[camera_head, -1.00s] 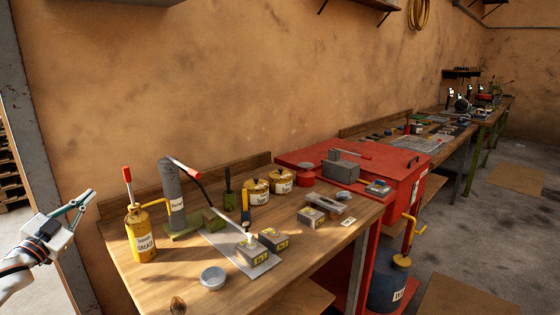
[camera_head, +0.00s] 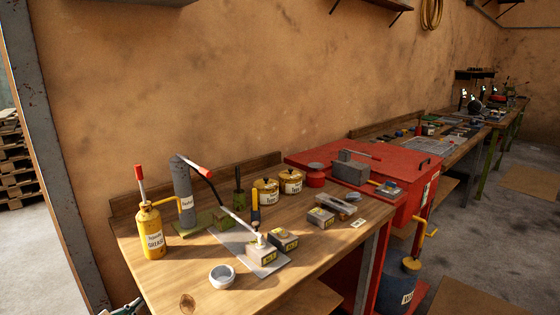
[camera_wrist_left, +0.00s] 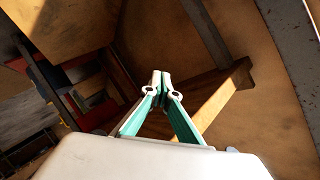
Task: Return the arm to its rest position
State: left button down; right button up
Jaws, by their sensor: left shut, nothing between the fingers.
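The rest of the left arm is out of the head view. My right gripper is not in view.
The wooden bench (camera_head: 180,292) holds a yellow grease bottle (camera_head: 150,232), a grey cylinder (camera_head: 182,190), a small bowl (camera_head: 221,276), labelled blocks and yellow pots. A red cabinet (camera_head: 405,205) stands beyond. A metal post (camera_head: 55,150) rises at the left.

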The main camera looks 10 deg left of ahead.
pick_arm(q)
jog(key=s+d+f+n+g+h, duration=0.1)
jog(key=s+d+f, duration=0.3)
jog(key=s+d, duration=0.4)
jog(key=s+d+f+n+g+h, duration=0.1)
jog(key=s+d+f, duration=0.3)
jog(key=s+d, duration=0.5)
jog(key=s+d+f+n+g+h, duration=0.1)
jog(key=s+d+f, duration=0.4)
jog(key=s+d, duration=0.3)
jog(key=d, duration=0.4)
jog(key=shift+s+d+n+h, duration=0.25)
jog(key=shift+s+n+h, duration=0.15)
